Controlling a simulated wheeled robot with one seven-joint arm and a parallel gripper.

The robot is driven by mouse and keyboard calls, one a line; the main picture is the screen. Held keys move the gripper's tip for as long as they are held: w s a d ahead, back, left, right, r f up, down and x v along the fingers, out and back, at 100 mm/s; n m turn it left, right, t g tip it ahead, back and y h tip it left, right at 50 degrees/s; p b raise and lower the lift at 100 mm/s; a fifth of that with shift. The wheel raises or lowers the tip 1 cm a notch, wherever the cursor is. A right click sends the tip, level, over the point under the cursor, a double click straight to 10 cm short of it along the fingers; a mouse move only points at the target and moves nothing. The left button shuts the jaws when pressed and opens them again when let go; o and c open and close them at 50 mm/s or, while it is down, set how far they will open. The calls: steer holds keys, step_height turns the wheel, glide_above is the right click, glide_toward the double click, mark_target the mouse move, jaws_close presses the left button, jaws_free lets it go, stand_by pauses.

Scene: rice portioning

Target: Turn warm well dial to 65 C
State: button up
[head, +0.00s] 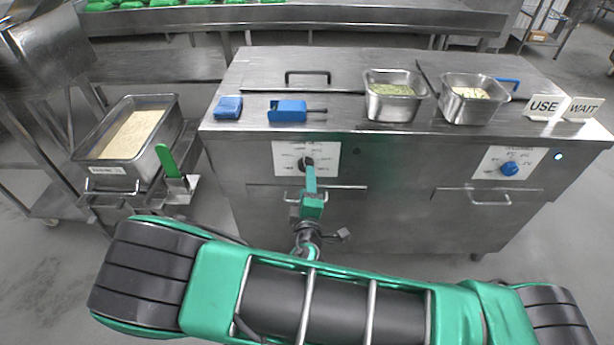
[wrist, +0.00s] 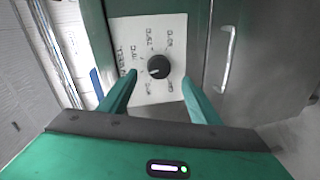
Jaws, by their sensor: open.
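The left dial is a black knob on a white label plate (head: 325,151) on the front of the steel counter. In the wrist view the black dial (wrist: 158,67) sits in the middle of the plate (wrist: 140,35), with temperature marks around it that are too blurred to read surely. My gripper (wrist: 165,88) is open, its two green fingers on either side below the dial, apart from it. In the head view my gripper (head: 309,172) is in front of the dial and partly hides it. A blue dial (head: 509,168) sits on a second plate at the right.
The steel counter (head: 400,155) bears two pans, one with green food (head: 390,108) and one with pale food (head: 470,110), blue items (head: 287,110) and USE and WAIT signs (head: 545,106). A rice pan (head: 120,158) stands left.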

steer(key=shift+s+r, duration=0.15)
steer(key=shift+s, duration=0.85)
steer(key=shift+s+r, duration=0.15)
steer(key=shift+s, duration=0.85)
steer(key=shift+d, duration=0.1)
steer(key=w+d+r+m+g+h, duration=0.1)
steer(key=w+d+r+m+h, duration=0.15)
steer(key=d, duration=0.35)
steer(key=w+d+r+m+g+h, duration=0.1)
steer(key=d+m+h, duration=0.2)
steer(key=d, duration=0.2)
steer(key=s+d+r+m+g+h, duration=0.25)
steer(key=d+m+g, duration=0.25)
steer(key=d, duration=0.6)
steer(key=s+d+r+m+g+h, duration=0.1)
steer(key=s+d+m+g, duration=0.35)
steer(key=d, duration=0.75)
steer(key=s+d+r+m+g+y, duration=0.2)
steer(key=s+r, duration=0.4)
steer(key=s, duration=0.4)
steer(key=s+d+r+m+g+y, duration=0.3)
steer(key=s+r+y, duration=0.4)
steer(key=s, duration=0.4)
steer(key=shift+s+d+r+m, duration=0.25)
steer(key=shift+d+m, duration=0.25)
steer(key=shift+m, duration=0.5)
